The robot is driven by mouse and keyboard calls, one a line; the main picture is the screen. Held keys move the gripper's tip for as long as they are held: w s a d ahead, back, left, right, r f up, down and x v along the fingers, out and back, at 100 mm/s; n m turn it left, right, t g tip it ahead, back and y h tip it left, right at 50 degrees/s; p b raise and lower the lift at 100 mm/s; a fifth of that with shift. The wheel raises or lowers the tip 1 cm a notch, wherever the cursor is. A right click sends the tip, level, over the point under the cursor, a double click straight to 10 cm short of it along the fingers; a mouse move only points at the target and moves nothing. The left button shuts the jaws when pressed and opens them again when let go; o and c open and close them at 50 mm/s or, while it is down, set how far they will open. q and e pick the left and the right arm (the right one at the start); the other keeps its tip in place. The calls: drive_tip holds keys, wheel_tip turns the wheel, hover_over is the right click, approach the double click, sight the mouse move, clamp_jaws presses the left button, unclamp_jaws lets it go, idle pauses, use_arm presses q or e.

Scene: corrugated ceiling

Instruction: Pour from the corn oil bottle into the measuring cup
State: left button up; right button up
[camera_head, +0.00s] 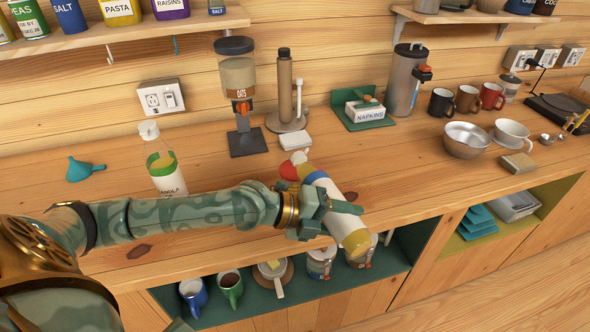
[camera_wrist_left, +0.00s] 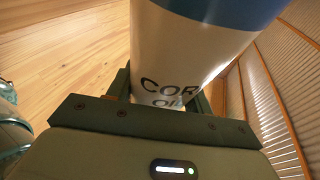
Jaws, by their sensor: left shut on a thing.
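My left gripper (camera_head: 338,207) is shut on the corn oil bottle (camera_head: 322,187), a white bottle with a blue band and a yellowish end. In the head view the bottle is tilted, its yellowish end low and toward the front right, its other end toward the back left. Its lettering "COR… OIL" shows in the left wrist view (camera_wrist_left: 185,55) between the fingers. I cannot clearly make out the measuring cup. My right gripper is not in view.
Mugs sit on the shelf below the counter.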

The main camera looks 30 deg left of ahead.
use_arm(q)
drive_tip(key=shift+r+n+h+b, duration=0.3)
drive_tip(key=shift+r+h+b, duration=0.1)
drive_tip(key=shift+r+b, duration=0.45)
idle(1.1)
